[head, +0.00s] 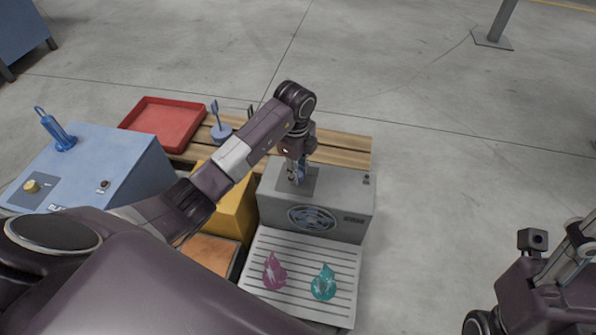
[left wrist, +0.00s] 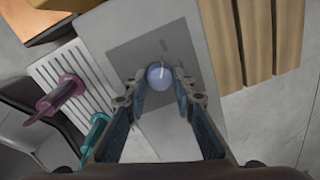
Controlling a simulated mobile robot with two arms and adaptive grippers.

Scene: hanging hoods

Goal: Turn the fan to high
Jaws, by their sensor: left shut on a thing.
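The fan unit is a grey box (head: 342,192) with a round blue fan grille (head: 312,218) on its front. On its top is a darker plate (left wrist: 140,62) with a small pale round knob (left wrist: 158,77), which carries a light pointer line. My left gripper (head: 297,172) reaches down onto this plate from above. In the left wrist view its two fingers (left wrist: 158,84) are shut on the knob, one on each side. The setting marks around the knob are too small to read. Part of my right arm and gripper (head: 578,240) shows at the right edge, with its fingertips unclear.
A slatted light tray (head: 300,290) with a magenta and a teal hooded piece lies in front of the fan box. A blue box (head: 110,160) with a yellow knob, a red tray (head: 165,122) and a yellow block (head: 236,205) stand left. Wooden slats (head: 345,150) lie behind.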

